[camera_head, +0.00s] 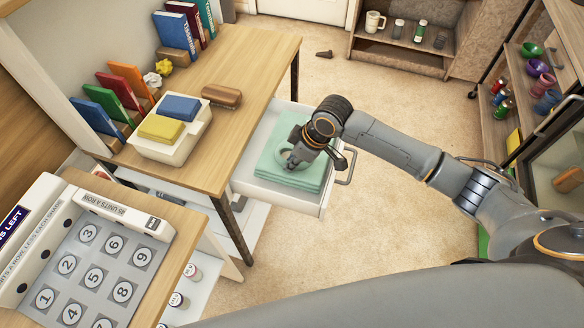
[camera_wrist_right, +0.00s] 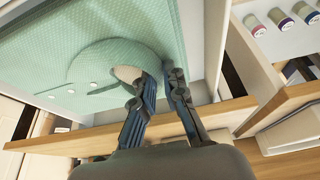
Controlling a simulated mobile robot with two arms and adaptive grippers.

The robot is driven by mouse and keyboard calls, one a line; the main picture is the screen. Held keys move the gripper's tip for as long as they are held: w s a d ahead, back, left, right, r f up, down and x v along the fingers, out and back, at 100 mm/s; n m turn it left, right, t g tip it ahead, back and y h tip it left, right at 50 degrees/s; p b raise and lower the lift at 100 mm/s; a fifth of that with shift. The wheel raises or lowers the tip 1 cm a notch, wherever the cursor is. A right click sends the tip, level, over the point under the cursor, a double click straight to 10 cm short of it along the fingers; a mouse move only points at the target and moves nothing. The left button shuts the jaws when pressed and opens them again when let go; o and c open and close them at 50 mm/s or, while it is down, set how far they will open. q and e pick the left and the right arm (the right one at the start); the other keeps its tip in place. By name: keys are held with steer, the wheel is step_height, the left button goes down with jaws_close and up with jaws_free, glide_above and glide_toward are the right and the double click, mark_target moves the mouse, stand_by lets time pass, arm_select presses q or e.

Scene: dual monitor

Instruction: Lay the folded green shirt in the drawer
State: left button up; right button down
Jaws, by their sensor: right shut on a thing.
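The folded green shirt (camera_head: 300,181) lies flat inside the white open drawer (camera_head: 270,198), which sticks out from beside the wooden desk. My right gripper (camera_head: 293,162) reaches down over the shirt's collar end in the head view. In the right wrist view the shirt (camera_wrist_right: 55,50) shows its round collar and small white buttons, with the drawer wall (camera_wrist_right: 214,45) beside it. There my right gripper (camera_wrist_right: 165,78) is shut on the shirt near the collar, with the fingers at the edge of the cloth. My left gripper is out of view.
The desk (camera_head: 245,60) holds a white bin (camera_head: 160,150) with yellow and blue cloths, a brown brush (camera_head: 222,96) and several books. A number board (camera_head: 95,265) is at the lower left. Shelves (camera_head: 405,45) stand at the back and right. Carpet floor is clear right of the drawer.

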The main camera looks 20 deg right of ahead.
step_height(320, 180, down, 4)
steer(key=shift+r, duration=0.2)
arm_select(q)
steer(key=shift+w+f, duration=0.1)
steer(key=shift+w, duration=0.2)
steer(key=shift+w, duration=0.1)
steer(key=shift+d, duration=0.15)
arm_select(e)
steer(key=c, duration=1.4)
jaws_free()
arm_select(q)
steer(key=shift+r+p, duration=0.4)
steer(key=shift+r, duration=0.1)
arm_select(e)
steer(key=v, duration=1.2)
steer(key=shift+a+r, duration=0.1)
